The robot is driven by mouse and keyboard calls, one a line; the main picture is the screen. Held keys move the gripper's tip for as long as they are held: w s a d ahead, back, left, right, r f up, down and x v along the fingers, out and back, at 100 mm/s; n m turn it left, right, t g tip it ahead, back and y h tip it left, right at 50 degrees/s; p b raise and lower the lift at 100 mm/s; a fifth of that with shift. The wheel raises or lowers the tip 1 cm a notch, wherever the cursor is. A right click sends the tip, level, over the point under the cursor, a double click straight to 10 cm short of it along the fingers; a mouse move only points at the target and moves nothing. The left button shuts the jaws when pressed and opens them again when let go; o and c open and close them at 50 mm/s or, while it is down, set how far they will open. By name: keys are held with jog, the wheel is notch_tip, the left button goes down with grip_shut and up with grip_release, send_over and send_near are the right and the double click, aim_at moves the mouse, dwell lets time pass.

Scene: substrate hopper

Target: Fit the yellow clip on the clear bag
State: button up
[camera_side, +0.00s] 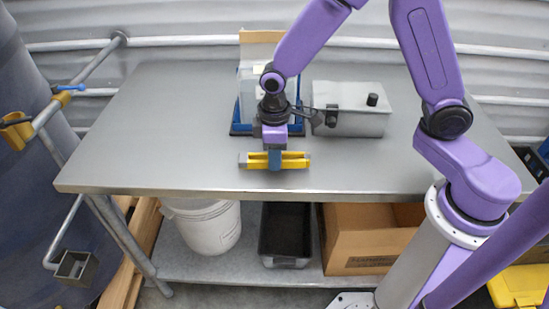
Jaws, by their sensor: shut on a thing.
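My gripper (274,158) is shut on the yellow clip (296,160), a long bar with pale ends. It holds the clip roughly level, near the front edge of the table; the gap between clip and tabletop is hard to judge. Behind it, a pale, see-through upright shape, which looks like the clear bag (244,92), stands in a blue frame (241,128). My arm covers much of the bag. The clip is apart from the bag, on its front side.
A grey metal box with a black knob (358,112) stands right of the blue frame. A tan panel (258,48) rises behind the bag. A white bucket (206,226) and a cardboard box (365,245) sit below.

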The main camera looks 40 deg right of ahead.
notch_tip(320, 180, up, 7)
dwell(0.7)
notch_tip(320, 180, up, 26)
send_over(267, 36)
jog(key=shift+w+d+f, duration=0.1)
jog(key=shift+w+f, duration=0.05)
jog(key=shift+f, duration=2.6)
jog(key=shift+w+d+f, duration=0.1)
jog(key=shift+f, duration=2.6)
jog(key=shift+f, duration=2.35)
